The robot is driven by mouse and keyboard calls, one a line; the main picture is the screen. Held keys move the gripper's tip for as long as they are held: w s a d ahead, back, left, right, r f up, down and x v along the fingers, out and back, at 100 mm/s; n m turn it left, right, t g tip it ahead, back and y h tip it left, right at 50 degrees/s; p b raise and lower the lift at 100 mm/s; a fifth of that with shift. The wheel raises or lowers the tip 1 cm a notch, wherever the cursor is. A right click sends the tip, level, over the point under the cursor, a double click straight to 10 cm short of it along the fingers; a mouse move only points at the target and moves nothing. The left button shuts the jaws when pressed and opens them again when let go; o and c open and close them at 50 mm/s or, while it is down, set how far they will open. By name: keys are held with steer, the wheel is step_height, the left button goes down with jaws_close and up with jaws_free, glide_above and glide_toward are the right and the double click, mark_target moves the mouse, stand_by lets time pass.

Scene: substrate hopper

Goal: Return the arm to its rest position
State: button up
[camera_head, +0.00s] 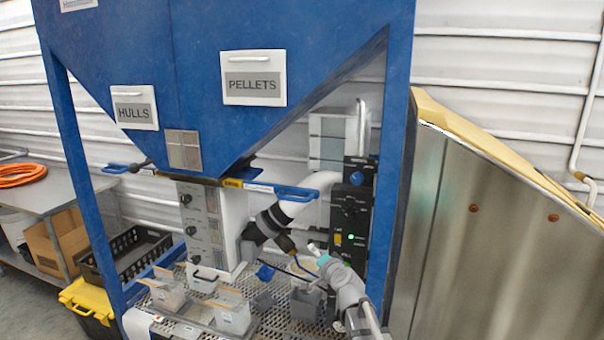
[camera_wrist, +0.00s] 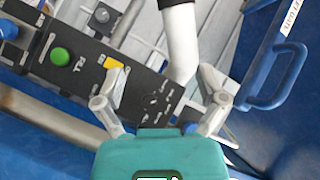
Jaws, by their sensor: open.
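My arm reaches up from the lower right of the head view, in front of the blue hopper frame. My gripper (camera_head: 314,248) is at its end, above the perforated bench (camera_head: 268,325). In the wrist view my gripper (camera_wrist: 162,76) has its two grey fingers spread wide, with nothing held between them. The black control panel (camera_wrist: 140,85) and a white pipe (camera_wrist: 180,40) lie beyond the fingers. I cannot tell how far the fingertips are from the panel.
The blue hopper (camera_head: 200,60) stands over the bench. A blue gate handle (camera_wrist: 288,80) is at the right in the wrist view. Clear bins (camera_head: 232,312) and a grey container (camera_head: 305,303) stand on the bench. A metal-sided unit (camera_head: 490,240) is at the right.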

steer(key=s+d+f+n+g+h, duration=0.2)
steer(key=s+d+f+g, duration=0.2)
steer(key=s, duration=0.5)
steer(key=s+d+f+n+g+h, duration=0.1)
steer(key=s+d+f+n+g, duration=0.2)
steer(key=s+f+g, duration=0.3)
steer(key=s+d+f+n+g+h, duration=0.2)
steer(key=s+d+f+g, duration=0.2)
steer(key=s, duration=0.8)
steer(key=shift+d+f+n+g+h, duration=0.3)
steer(key=shift+d+f+g, duration=0.1)
steer(key=shift+d+f, duration=0.2)
steer(key=shift+w, duration=0.1)
steer(key=shift+c, duration=0.2)
